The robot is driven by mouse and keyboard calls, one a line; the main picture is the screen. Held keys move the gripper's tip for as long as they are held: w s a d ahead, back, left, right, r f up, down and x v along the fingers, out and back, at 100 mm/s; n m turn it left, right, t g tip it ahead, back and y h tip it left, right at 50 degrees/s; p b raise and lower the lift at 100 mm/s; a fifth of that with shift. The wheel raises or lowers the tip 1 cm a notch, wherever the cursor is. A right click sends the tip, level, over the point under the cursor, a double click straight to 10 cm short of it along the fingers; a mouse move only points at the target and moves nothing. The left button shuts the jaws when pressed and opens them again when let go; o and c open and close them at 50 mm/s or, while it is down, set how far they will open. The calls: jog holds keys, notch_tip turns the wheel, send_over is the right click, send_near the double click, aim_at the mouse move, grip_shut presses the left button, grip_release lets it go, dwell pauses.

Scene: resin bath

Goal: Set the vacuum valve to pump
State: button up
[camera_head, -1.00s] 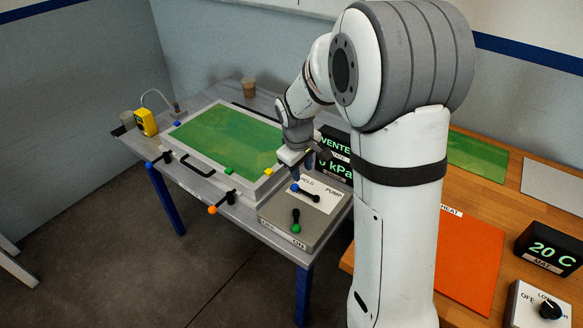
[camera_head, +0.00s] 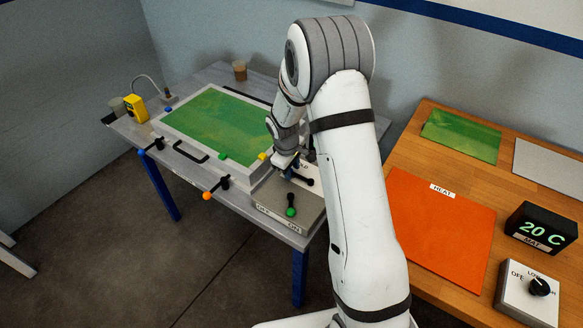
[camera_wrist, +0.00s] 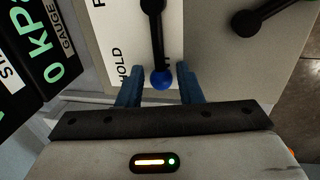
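In the head view the valve's black pivot end (camera_head: 309,181) shows, and my gripper mostly hides the ball. My gripper (camera_wrist: 160,80) is open, with one blue finger on each side of the ball and small gaps showing. It also shows in the head view (camera_head: 288,172), low over the control box (camera_head: 313,214). The gauge (camera_wrist: 38,72) reads 0 kPa; the state display is cut off.
A second lever with a green ball (camera_head: 291,211) stands on the same box, near its OFF/ON front edge. A framed green panel (camera_head: 212,122) lies left, with an orange-tipped lever (camera_head: 208,195) at its front. An orange heat mat (camera_head: 440,235) lies right.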

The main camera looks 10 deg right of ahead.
grip_shut()
dwell(0.3)
